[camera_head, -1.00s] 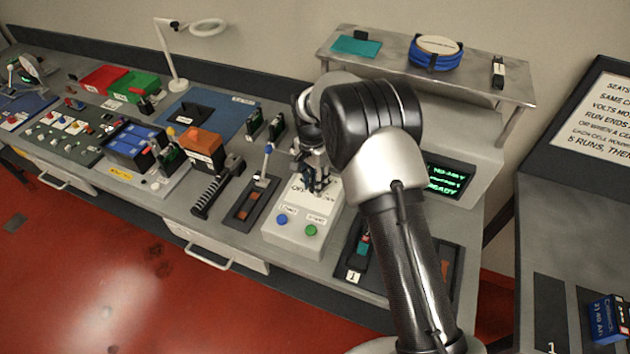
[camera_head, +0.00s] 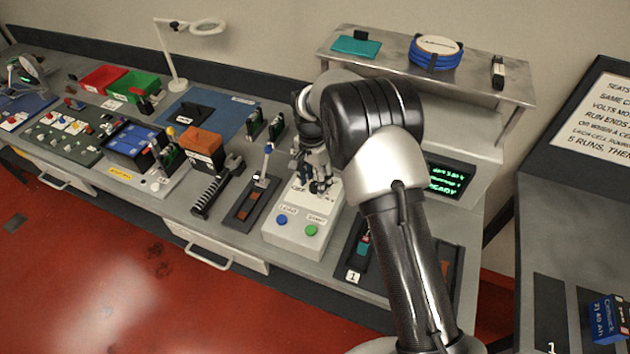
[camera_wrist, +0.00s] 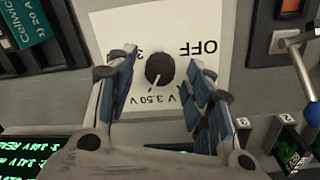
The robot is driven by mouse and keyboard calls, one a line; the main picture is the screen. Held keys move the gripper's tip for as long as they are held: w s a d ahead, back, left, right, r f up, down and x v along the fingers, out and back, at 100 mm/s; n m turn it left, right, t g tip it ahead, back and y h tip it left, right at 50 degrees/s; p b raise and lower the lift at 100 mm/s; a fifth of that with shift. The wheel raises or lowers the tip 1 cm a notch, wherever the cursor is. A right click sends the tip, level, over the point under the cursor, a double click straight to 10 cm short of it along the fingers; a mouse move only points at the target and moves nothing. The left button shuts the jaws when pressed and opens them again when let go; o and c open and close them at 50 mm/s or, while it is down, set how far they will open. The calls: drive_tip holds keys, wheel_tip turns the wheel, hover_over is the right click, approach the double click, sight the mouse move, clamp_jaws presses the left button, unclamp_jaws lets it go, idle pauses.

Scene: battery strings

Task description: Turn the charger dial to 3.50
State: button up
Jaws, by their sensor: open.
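The charger dial (camera_wrist: 160,70) is a round dark knob on a white panel in the wrist view. OFF is printed to its upper right, a 3 to its left and 3.50 V below it, all upside down. A light mark on the knob points down, toward 3.50 V. My gripper (camera_wrist: 161,64) is open, with one blue-padded finger on each side of the knob and visible gaps between. In the head view my gripper (camera_head: 316,181) is over the back of the white charger box (camera_head: 291,236) and hides the dial.
The charger box has a blue button (camera_head: 282,219) and a green button (camera_head: 311,230) in front. A lever switch (camera_head: 262,172) stands just left. A green-text screen (camera_head: 447,180) is to the right, partly behind my arm. A battery in a slot (camera_head: 364,243) lies right of the box.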

wheel_tip(320, 180, up, 12)
drive_tip(key=shift+w+a+f, duration=0.2)
drive_tip(key=shift+a+f, duration=0.05)
drive_tip(key=shift+a, duration=0.05)
idle(0.3)
wheel_tip(320, 180, up, 9)
drive_tip(key=n+t+b, duration=0.1)
drive_tip(key=n, duration=0.1)
hover_over(314, 183)
drive_tip(key=s+d, duration=0.5)
drive_tip(key=s+d+r+n+t+b, duration=0.1)
drive_tip(key=s+d+r+n, duration=0.1)
drive_tip(key=s+d+r, duration=0.55)
drive_tip(key=s+d+f+n+t+b, duration=0.1)
drive_tip(key=s+d+f+n, duration=0.1)
drive_tip(key=s, duration=0.9)
drive_tip(key=s+d+f+n+t, duration=0.2)
drive_tip(key=s, duration=0.9)
drive_tip(key=shift+d+f+b, duration=0.25)
drive_tip(key=shift+f+b, duration=0.15)
drive_tip(key=shift+s, duration=0.1)
drive_tip(key=shift+c, duration=0.2)
